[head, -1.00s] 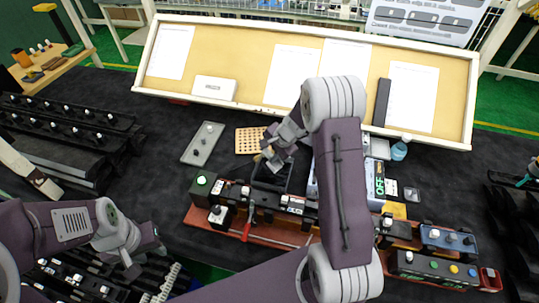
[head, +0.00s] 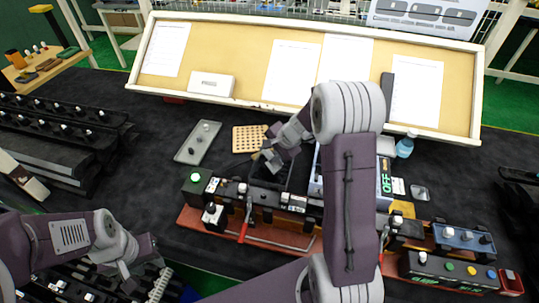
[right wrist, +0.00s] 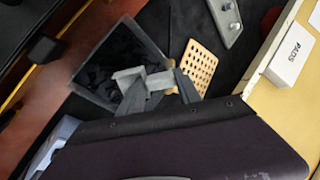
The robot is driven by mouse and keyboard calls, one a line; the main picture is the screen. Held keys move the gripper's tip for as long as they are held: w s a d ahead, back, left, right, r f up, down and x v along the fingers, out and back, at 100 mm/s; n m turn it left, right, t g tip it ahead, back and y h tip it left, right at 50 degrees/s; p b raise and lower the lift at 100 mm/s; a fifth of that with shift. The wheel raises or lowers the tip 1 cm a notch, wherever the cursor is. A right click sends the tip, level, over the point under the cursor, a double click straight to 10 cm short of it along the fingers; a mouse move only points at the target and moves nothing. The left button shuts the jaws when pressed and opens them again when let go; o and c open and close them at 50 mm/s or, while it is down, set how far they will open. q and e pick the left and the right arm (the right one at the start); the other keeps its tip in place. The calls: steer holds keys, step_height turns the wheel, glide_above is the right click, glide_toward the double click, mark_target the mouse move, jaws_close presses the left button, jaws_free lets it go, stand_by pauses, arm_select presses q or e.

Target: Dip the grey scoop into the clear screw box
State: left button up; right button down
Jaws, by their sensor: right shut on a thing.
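The grey scoop (right wrist: 150,82) is in my right gripper (right wrist: 163,98), which is shut on it. In the right wrist view the scoop's light grey end lies over the clear screw box (right wrist: 91,98), a see-through box with dark contents. I cannot tell whether the scoop touches the contents. In the head view my right gripper (head: 271,158) points down at the back edge of the box (head: 288,181), and the arm hides part of the area. My left gripper (head: 130,278) is low at the left, apart from the box; its fingers are unclear.
A wooden peg board (head: 248,139) and a grey tray (head: 198,142) lie behind and left of the box. A reddish fixture rail (head: 290,240) with switches runs in front. A tilted board (head: 250,60) closes off the back. Black mat is free at the left.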

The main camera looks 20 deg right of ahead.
mark_target(273, 164)
steer(key=shift+f+b, duration=0.45)
steer(key=shift+b, duration=0.5)
steer(key=shift+s+d+f+b, duration=0.1)
steer(key=shift+s+f+b, duration=0.15)
steer(key=shift+f+b, duration=0.4)
steer(key=shift+s+d+f+b, duration=0.1)
steer(key=shift+s+f+b, duration=0.15)
steer(key=shift+f+b, duration=0.4)
steer(key=shift+s+d+f+b, duration=0.1)
steer(key=shift+s+f+b, duration=0.25)
steer(key=shift+b, duration=0.5)
steer(key=shift+w, duration=0.1)
step_height(273, 164, up, 8)
steer(key=p, duration=0.7)
